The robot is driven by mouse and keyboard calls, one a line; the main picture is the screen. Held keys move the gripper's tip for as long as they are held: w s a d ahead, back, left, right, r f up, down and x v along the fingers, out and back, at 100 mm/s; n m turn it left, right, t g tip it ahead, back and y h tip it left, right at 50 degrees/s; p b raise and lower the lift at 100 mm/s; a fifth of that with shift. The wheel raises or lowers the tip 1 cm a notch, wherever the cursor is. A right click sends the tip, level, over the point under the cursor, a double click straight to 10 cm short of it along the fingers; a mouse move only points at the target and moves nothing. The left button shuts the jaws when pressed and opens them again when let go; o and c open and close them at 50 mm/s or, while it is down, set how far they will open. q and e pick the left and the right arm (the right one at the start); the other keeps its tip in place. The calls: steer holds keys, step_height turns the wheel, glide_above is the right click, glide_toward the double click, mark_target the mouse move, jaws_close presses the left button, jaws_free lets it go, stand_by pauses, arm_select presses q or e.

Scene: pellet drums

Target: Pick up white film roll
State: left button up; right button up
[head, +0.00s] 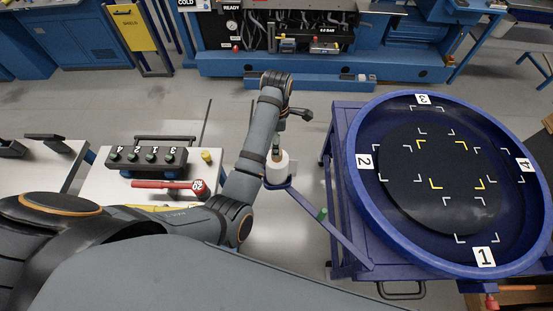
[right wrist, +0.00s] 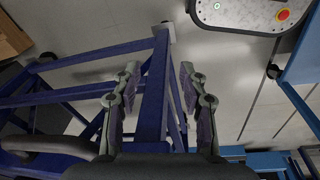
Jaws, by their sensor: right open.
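The white film roll (head: 280,172) stands upright on a small blue holder (head: 290,184) at the end of a blue bar, left of the turntable cart. A dark piece shows at its top. My left arm comes in from the left, and its wrist bends over just above the roll. My left gripper (head: 279,132) is mostly hidden by the wrist, so its fingers and any contact with the roll cannot be made out. In the right wrist view my right gripper (right wrist: 160,75) is open and empty, with its fingers over a blue frame. The roll is not seen there.
A blue cart (head: 342,230) with a round, rimmed turntable (head: 440,180) stands at right. A white table (head: 125,187) at left holds a black block (head: 145,158) and a red tool (head: 160,184). A blue machine (head: 300,62) stands at the back. Grey floor lies between.

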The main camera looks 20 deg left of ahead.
mark_target(277, 160)
arm_select(q)
steer(key=shift+s+d+f, duration=0.2)
steer(key=shift+s+f, duration=0.35)
steer(key=shift+s+d+f, duration=0.15)
steer(key=shift+s+f, duration=0.35)
steer(key=shift+f, duration=0.9)
steer(key=shift+w+a+f, duration=0.1)
steer(key=shift+w+f, duration=0.15)
steer(key=shift+w, duration=0.05)
step_height(277, 160, down, 2)
steer(key=shift+f, duration=0.1)
steer(key=shift+s+f, duration=0.15)
steer(key=shift+f, duration=0.45)
steer(key=shift+s+f, duration=0.15)
steer(key=shift+f, duration=0.7)
steer(key=shift+c, duration=0.5)
steer(key=c, duration=1.7)
arm_select(e)
steer(key=s, duration=0.2)
steer(key=s+d, duration=0.1)
steer(key=shift+s, duration=0.35)
